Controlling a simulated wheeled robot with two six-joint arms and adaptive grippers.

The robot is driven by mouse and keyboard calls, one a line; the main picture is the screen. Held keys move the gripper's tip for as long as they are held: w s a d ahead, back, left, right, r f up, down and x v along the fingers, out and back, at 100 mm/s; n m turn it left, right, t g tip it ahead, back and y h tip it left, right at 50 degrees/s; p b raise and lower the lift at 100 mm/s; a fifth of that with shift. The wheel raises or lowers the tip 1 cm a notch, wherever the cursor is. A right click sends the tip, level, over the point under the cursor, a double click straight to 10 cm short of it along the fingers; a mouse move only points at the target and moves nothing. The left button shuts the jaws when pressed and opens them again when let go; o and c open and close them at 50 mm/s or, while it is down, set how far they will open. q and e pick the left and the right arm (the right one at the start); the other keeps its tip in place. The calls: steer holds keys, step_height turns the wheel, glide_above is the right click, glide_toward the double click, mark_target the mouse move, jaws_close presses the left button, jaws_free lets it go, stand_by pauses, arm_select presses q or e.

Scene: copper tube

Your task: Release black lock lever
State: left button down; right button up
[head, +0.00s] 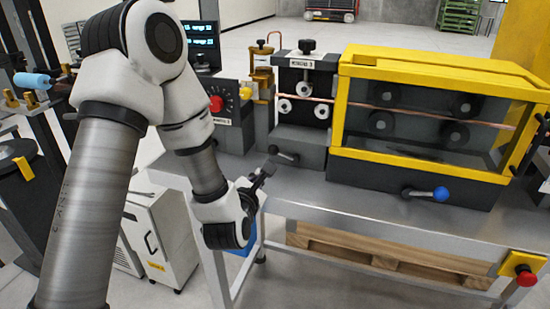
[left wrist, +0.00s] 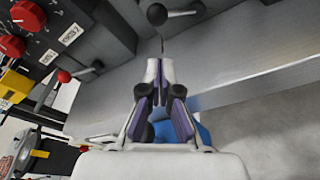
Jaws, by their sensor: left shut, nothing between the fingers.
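The black lock lever (head: 283,153) is a short rod with a round black knob on the front of the dark block under the small roller unit. In the left wrist view the lever's black knob (left wrist: 157,14) is at the top, just beyond the fingertips, with its rod running right. My left gripper (head: 267,170) is just below and left of the lever, over the bench's front edge. In the left wrist view its fingers (left wrist: 159,62) are together, pointing at the knob, with nothing between them. A gap shows between fingertips and knob. My right gripper is out of view.
A yellow-framed guard box (head: 430,59) with rollers stands right, with a blue-knobbed lever (head: 440,194) below. A copper tube (head: 314,99) runs through the rollers. The steel bench (head: 350,206) is bare in front.

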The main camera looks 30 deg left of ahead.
mark_target(283, 155)
arm_select(q)
steer(key=p+x, duration=0.3)
steer(key=x, duration=0.6)
steer(key=shift+w+a+r, duration=0.1)
steer(key=shift+a+r, duration=0.05)
steer(key=shift+w+a+f, duration=0.1)
steer(key=shift+w+f, duration=0.1)
steer(key=shift+w, duration=0.25)
